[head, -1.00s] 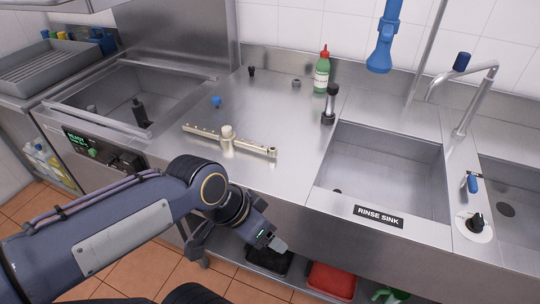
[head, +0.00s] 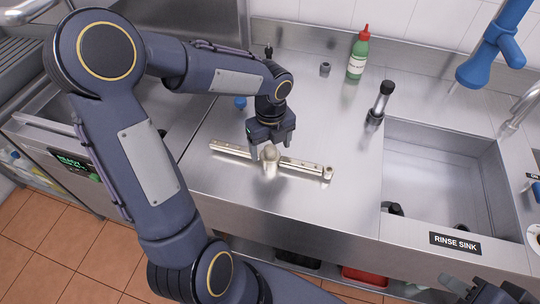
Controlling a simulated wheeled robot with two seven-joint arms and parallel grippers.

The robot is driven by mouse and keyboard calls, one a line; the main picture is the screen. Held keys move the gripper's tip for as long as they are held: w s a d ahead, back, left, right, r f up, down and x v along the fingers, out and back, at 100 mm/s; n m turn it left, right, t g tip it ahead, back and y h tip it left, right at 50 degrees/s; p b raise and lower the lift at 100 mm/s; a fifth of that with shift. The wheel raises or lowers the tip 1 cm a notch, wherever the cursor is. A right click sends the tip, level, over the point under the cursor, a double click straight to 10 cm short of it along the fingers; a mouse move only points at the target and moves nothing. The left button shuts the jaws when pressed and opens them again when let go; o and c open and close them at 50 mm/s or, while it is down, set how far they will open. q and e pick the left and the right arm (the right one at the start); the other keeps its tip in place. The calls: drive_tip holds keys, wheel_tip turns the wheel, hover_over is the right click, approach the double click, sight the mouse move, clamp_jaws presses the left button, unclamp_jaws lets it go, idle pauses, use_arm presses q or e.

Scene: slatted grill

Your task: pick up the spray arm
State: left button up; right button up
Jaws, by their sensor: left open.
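The spray arm (head: 302,166) is a pale brass-coloured bar with small holes and a round hub in its middle. It lies on the steel counter left of the rinse sink. My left gripper (head: 271,152) points down over the hub. Its fingers are open, one on each side of the hub as seen from here. I cannot tell whether they touch it. Part of my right gripper (head: 482,292) shows at the bottom right edge, cut off by the frame, so its jaws are unclear.
The rinse sink (head: 400,136) is to the right. A black-topped cylinder (head: 379,103), a green bottle with a red cap (head: 357,58) and a small grey fitting (head: 325,69) stand behind. A blue knob (head: 240,102) is left of my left gripper. A blue sprayer (head: 490,50) hangs at upper right.

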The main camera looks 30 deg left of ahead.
sight(270, 147)
use_arm(q)
wheel_tip(270, 147, down, 4)
drive_tip(key=shift+a+r, duration=0.15)
drive_tip(key=c, duration=1.3)
drive_tip(key=shift+r, duration=0.15)
